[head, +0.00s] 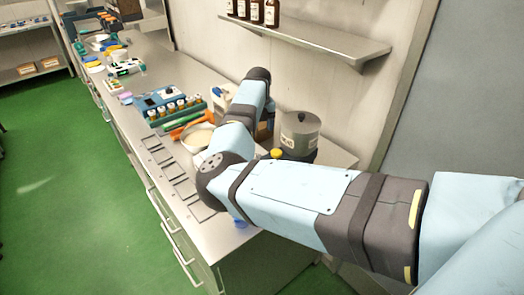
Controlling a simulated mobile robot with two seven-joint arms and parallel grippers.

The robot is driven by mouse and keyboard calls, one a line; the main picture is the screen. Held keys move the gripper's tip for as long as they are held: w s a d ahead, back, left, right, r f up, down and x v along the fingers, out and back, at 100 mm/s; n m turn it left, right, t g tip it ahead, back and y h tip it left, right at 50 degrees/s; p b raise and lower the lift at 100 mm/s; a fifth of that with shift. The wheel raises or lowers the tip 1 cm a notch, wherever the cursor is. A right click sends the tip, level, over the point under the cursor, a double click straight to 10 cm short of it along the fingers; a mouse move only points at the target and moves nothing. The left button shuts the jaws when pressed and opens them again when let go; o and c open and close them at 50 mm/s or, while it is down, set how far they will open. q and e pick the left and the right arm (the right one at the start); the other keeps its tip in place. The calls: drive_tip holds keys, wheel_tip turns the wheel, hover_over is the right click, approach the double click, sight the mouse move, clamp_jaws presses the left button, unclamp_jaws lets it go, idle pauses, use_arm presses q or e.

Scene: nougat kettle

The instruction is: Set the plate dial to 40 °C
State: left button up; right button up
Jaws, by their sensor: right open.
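A grey lidded pot (300,132) with a pale label stands near the right end of the bench, on a dark base that my right arm partly covers. A small yellow knob-like piece (276,153) shows at the pot's lower left. I cannot tell whether it is the plate dial, and no scale or number is readable. My right arm reaches in from the right and bends down behind its own forearm. My right gripper (267,120) is open, mostly hidden there, left of the pot. I cannot see whether it touches anything. My left gripper is not in view.
A bowl with pale contents (197,137) and a blue-green rack of small jars (176,109) stand left of my arm. Orange and green tools lie between them. A steel shelf (305,37) with brown bottles hangs above. The green floor (65,190) is clear.

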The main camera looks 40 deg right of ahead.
sight(260, 154)
drive_tip(key=f+p, duration=0.1)
drive_tip(key=f, duration=0.5)
drive_tip(key=f+p, duration=0.1)
drive_tip(key=f, duration=0.5)
drive_tip(key=shift+d+f, duration=0.2)
drive_tip(key=shift+f, duration=0.1)
drive_tip(key=c, duration=0.9)
